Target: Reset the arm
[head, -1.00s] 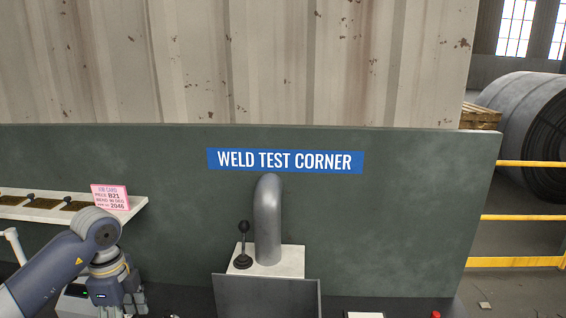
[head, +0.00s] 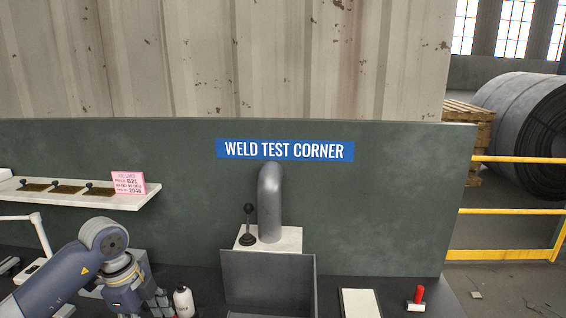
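My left arm comes in at the lower left of the head view. Its gripper (head: 162,303) is at the bottom edge, left of a white bottle, and its fingers are partly cut off, so I cannot tell whether it is open or shut. My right arm and gripper are not in view. A grey bent pipe (head: 270,205) stands on a white block (head: 287,240) beside a black ball-topped lever (head: 248,226), below the blue "WELD TEST CORNER" sign (head: 285,150).
A grey open-topped bin (head: 268,283) stands before the pipe. The white bottle (head: 183,301) is close to my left gripper. A shelf (head: 95,199) holds a pink job card (head: 129,183).

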